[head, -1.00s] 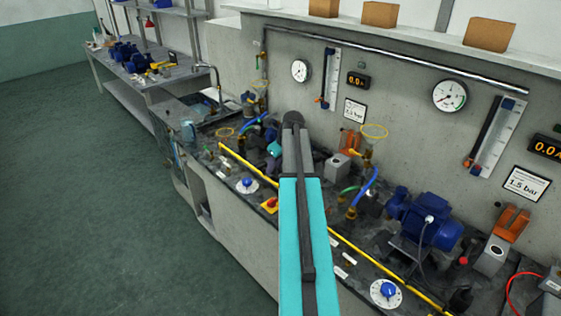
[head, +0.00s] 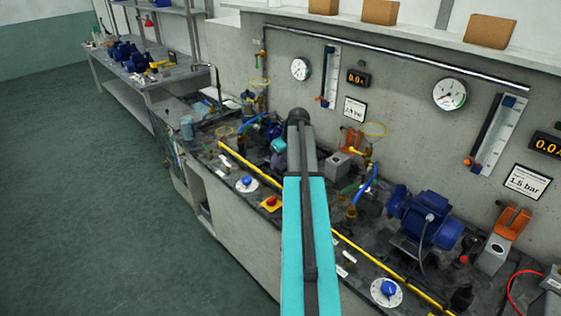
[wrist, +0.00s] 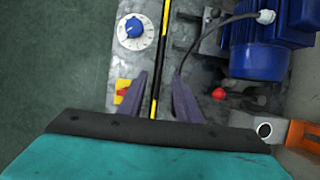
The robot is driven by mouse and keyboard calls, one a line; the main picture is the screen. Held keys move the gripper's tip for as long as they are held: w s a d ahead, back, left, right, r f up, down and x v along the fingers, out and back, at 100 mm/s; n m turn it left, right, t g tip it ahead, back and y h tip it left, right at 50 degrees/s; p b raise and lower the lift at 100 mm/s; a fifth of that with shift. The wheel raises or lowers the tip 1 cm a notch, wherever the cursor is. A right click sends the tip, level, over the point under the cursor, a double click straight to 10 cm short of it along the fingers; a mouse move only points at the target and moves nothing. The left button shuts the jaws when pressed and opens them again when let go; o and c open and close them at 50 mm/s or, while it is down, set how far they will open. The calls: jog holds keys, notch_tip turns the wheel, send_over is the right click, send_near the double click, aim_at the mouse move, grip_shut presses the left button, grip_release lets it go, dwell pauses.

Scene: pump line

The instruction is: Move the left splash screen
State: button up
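I cannot make out a splash screen for certain in either view. A yellow-and-black striped bar (head: 250,168) runs along the front of the bench, and in the wrist view the striped bar (wrist: 163,45) passes between my fingers. My gripper (wrist: 157,85) is open, with its two dark fingers apart on either side of the bar. I cannot tell whether they touch it. In the head view my own arm hides most of the gripper over the left pump station.
The wrist view shows a blue-knobbed dial (wrist: 132,30), a red-and-yellow switch (wrist: 122,92), a blue motor (wrist: 262,45) and a red knob (wrist: 218,93) near my gripper. Another blue motor (head: 425,218) stands at right. Gauges and a pipe (head: 400,58) line the wall. The floor (head: 90,210) is clear.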

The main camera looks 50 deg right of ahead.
aim_at(275, 181)
jog(key=shift+b+x, duration=0.95)
jog(key=shift+x, duration=0.55)
jog(key=shift+b+x, duration=0.3)
jog(key=shift+x, duration=1.65)
jog(key=shift+p, duration=0.45)
jog(key=shift+c, duration=0.2)
grip_shut()
jog(key=shift+f+b, duration=0.65)
jog(key=shift+f, duration=1.5)
